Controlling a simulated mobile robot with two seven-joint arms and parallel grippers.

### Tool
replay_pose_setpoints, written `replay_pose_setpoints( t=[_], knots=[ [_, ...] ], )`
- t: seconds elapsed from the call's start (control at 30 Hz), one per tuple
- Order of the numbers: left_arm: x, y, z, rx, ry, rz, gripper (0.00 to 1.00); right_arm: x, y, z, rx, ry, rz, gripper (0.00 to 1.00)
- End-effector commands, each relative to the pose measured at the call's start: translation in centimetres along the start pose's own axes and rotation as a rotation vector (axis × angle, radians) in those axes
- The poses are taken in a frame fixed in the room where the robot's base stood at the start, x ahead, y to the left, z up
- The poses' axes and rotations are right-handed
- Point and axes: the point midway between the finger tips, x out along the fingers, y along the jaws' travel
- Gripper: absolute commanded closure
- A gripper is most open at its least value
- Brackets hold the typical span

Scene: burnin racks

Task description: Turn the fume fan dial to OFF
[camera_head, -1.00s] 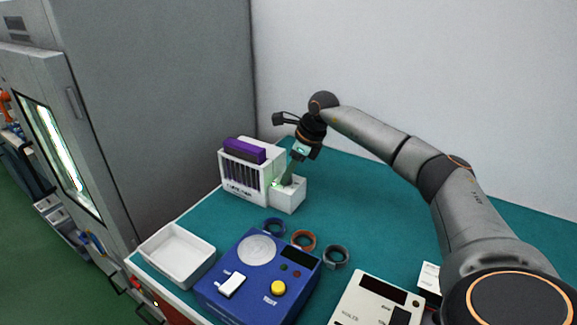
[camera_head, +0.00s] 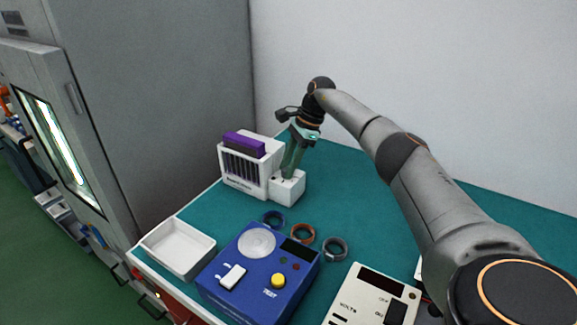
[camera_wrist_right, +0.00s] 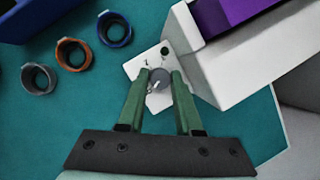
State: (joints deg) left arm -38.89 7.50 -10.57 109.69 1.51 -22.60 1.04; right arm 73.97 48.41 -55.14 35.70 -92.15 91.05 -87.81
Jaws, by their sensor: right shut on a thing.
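The fume fan dial (camera_wrist_right: 159,80) is a small grey round knob on top of a low white box (camera_head: 288,190). The box adjoins the white slotted unit (camera_head: 243,173) with a purple top. My right gripper (camera_wrist_right: 160,82) points down at the box, its green fingers on either side of the dial and shut on it. Its fingertips also show at the box in the head view (camera_head: 287,175). A small dark dot and marks show on the box top beside the dial; I cannot read the dial's setting. My left gripper is not in view.
Blue, orange and grey rings (camera_head: 304,233) lie in front of the box. A blue device (camera_head: 227,299) with a yellow button, a white tray (camera_head: 205,257) and a cream meter (camera_head: 346,301) stand nearer. The teal table (camera_head: 375,215) is clear to the right.

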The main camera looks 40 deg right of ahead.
Motion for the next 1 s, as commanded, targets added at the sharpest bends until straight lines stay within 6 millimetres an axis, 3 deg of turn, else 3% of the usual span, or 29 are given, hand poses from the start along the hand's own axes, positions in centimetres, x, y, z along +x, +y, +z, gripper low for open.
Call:
replay_pose_setpoints(
  t=[0.57,0.6,0.7,1.0],
  knots=[
    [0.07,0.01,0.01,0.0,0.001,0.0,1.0,-0.14,-0.14,0.07,-0.033,-0.001,0.007,1.0],
    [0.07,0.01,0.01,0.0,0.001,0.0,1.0,-0.14,-0.14,0.07,-0.033,-0.001,0.007,0.63],
    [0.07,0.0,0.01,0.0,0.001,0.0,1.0,-0.12,-0.12,0.06,-0.032,-0.001,0.008,0.54],
    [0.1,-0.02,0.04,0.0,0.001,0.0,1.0,-0.4,-0.09,0.01,-0.03,-0.001,0.009,0.54]
  ],
)
